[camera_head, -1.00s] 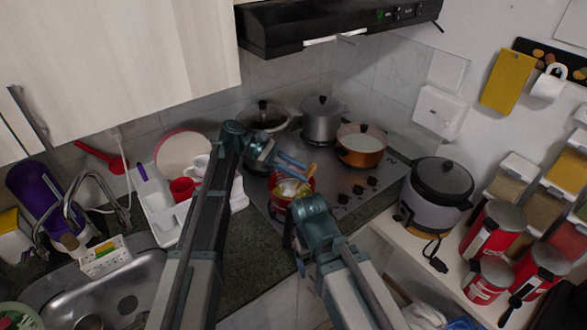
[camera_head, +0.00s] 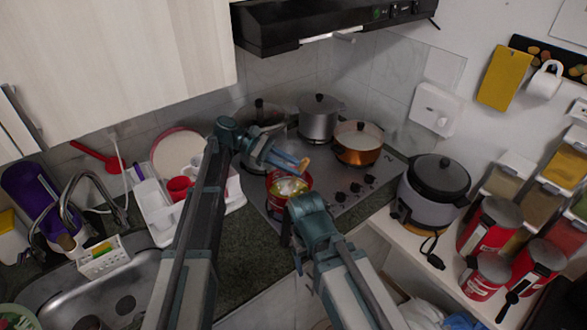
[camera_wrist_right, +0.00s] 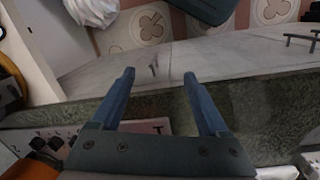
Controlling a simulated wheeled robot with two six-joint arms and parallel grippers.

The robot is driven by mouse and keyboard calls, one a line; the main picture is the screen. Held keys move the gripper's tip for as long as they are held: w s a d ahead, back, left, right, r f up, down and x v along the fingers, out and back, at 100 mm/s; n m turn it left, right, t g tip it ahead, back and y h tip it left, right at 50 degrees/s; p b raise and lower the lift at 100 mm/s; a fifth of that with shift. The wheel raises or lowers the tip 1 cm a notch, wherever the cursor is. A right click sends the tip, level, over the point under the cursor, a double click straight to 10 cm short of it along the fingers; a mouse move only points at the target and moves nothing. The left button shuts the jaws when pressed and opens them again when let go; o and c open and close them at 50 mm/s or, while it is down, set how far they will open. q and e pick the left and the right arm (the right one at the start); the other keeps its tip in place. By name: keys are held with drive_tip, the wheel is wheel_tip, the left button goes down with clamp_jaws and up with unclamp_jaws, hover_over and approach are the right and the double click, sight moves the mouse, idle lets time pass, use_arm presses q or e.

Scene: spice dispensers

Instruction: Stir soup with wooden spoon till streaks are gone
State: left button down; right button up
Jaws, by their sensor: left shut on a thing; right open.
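A red pot (camera_head: 274,180) sits on the front part of the hob, with a pale yellow-white, streaky-looking soup (camera_head: 289,186) in it. My left gripper (camera_head: 297,164) is over the pot's back rim, shut on the wooden spoon (camera_head: 306,162). Only a short light-brown piece of the spoon shows at the fingertips; I cannot make out its lower end. My right arm's wrist (camera_head: 314,222) is in front of the pot and hides part of it. In the right wrist view my right gripper (camera_wrist_right: 158,76) is open and empty, above the counter edge and floor.
A copper pot (camera_head: 358,152) and a lidded grey pot (camera_head: 319,124) stand behind on the hob (camera_head: 345,180). A rice cooker (camera_head: 435,190) and red cans (camera_head: 488,225) stand at right. A dish rack (camera_head: 160,225) and sink (camera_head: 70,295) are at left.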

use_arm(q)
drive_tip(key=shift+r, duration=0.1)
drive_tip(key=s+d+r+p, duration=0.2)
drive_tip(key=s+r+p, duration=0.1)
drive_tip(key=r+p, duration=0.5)
drive_tip(key=shift+d, duration=0.15)
idle(0.4)
idle(0.5)
wheel_tip(320, 180, up, 5)
drive_tip(key=p, duration=0.5)
drive_tip(key=shift+w+f, duration=0.1)
drive_tip(key=shift+w, duration=0.05)
